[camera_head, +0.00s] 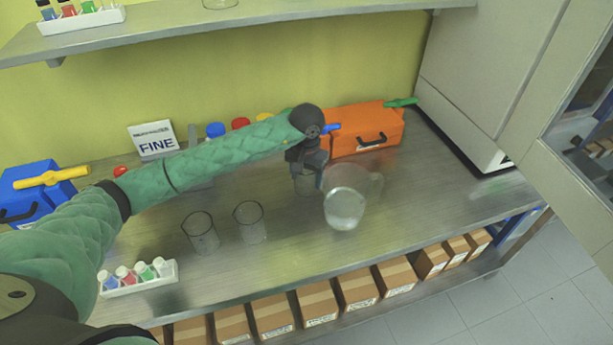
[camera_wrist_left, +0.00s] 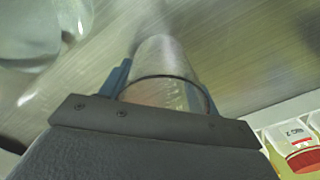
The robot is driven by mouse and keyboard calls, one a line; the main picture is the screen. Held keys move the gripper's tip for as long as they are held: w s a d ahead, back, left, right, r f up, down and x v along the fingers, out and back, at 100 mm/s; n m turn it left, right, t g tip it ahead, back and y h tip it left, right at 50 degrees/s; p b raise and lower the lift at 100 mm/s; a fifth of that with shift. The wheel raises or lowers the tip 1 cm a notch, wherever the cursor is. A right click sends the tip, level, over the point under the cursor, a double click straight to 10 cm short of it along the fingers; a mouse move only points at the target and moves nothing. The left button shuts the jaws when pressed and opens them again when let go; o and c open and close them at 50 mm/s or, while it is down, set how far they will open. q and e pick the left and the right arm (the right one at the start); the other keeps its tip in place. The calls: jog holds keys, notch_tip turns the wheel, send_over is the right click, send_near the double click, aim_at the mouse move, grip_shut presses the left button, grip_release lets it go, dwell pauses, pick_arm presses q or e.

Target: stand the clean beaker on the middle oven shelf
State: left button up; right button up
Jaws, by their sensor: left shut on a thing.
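My left gripper (camera_head: 307,166) is over the steel bench, shut on a clear glass beaker (camera_head: 306,184). In the left wrist view the held beaker (camera_wrist_left: 166,62) sits between the two fingers. Whether its base touches the bench is hard to tell. Two more clear beakers, one at left (camera_head: 201,234) and one beside it (camera_head: 249,223), stand on the bench. I cannot tell from the glass which beaker is clean. No oven shelf can be made out for certain. My right gripper is not in view.
A glass jug (camera_head: 345,207) stands close to the right of my left gripper. Behind are an orange toolbox (camera_head: 365,130) and a "FINE" sign (camera_head: 154,140). A white vial rack (camera_head: 139,279) is at front left. A large pale cabinet (camera_head: 485,65) stands at right. The bench's right part is clear.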

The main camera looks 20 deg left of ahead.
pick_arm(q)
jog(key=o, duration=1.1)
jog(key=shift+r, duration=0.15)
